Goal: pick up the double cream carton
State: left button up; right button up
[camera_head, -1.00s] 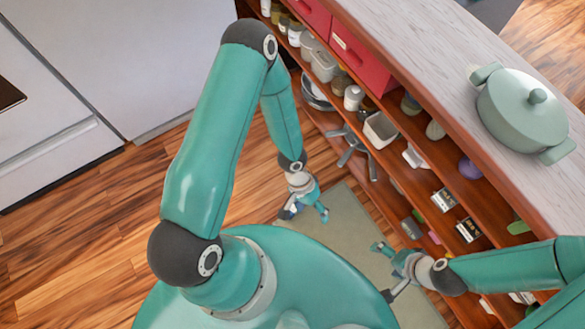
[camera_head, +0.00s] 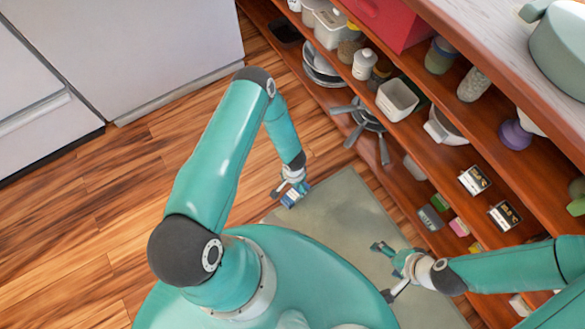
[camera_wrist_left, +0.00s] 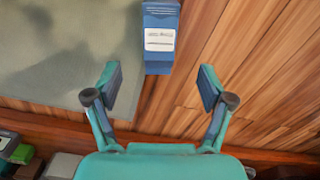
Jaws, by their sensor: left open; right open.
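A blue carton with a white label (camera_wrist_left: 160,38) lies ahead of my left gripper (camera_wrist_left: 159,72) in the left wrist view, at the edge of the mat by the wooden floor. Its label is too small to read, so I cannot confirm that it is the double cream. My left gripper is open and empty, its fingers on either side of the carton's near end, apart from it. In the head view the blue carton (camera_head: 295,197) shows just below the left wrist. My right gripper (camera_head: 384,270) is open and empty over the mat, near the shelves.
A grey-green mat (camera_head: 335,215) covers the floor before the open wooden shelves (camera_head: 420,160). A green pot (camera_head: 560,50) stands on top. Wooden floor at left is clear.

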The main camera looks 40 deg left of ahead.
pick_arm(q)
notch_tip(320, 180, down, 5)
jog(key=shift+r+b, duration=0.1)
jog(key=shift+b, duration=0.6)
jog(key=f+b, duration=0.2)
jog(key=f, duration=0.1)
jog(key=f+b, duration=0.1)
jog(key=f, duration=0.1)
jog(key=shift+w+f+b, duration=0.2)
jog(key=shift+w+b, duration=0.1)
jog(key=shift+b, duration=0.05)
jog(key=shift+r, duration=0.1)
jog(key=c, duration=1.4)
jog(key=shift+c, duration=0.2)
jog(key=shift+r, duration=0.1)
